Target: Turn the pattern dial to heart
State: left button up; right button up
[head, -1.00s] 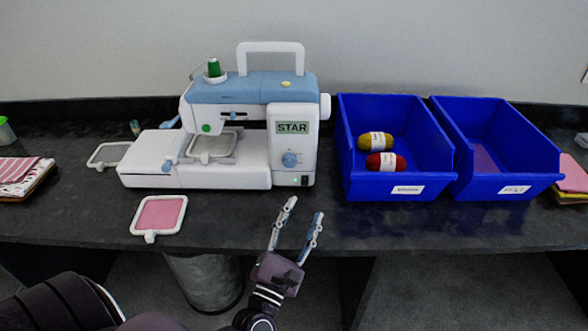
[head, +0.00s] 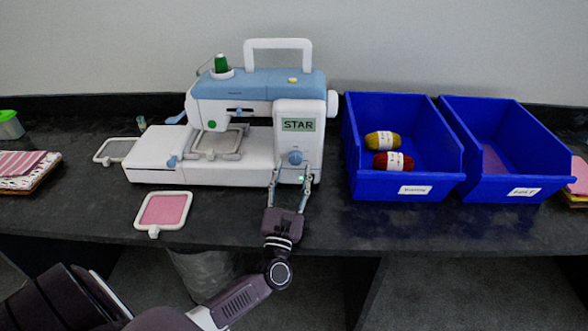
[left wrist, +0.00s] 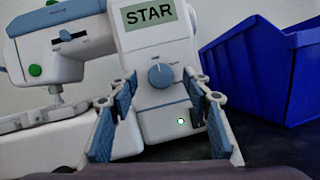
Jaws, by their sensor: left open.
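The white and blue sewing machine (head: 255,84) stands on the dark counter, and its display (head: 298,125) reads STAR. The blue round pattern dial (head: 295,158) sits below the display on the machine's right front. In the left wrist view the dial (left wrist: 161,75) shows a white pointer line near its top. My left gripper (head: 291,176) is open in front of the machine, its fingers just below the dial, one on each side. In the left wrist view the open fingers (left wrist: 153,97) frame the dial, with nothing between them. My right gripper is out of view.
Two blue bins (head: 417,188) (head: 511,188) stand right of the machine; the nearer holds yellow and red yarn. A hoop with pink fabric (head: 163,209) lies front left. Folded fabrics (head: 28,168) lie at the far left.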

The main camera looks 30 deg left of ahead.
pick_arm(q)
jog(key=shift+x, duration=0.95)
jog(key=shift+f, duration=0.15)
jog(key=c, duration=1.2)
jog(key=shift+o, duration=0.2)
jog(key=shift+p, duration=0.3)
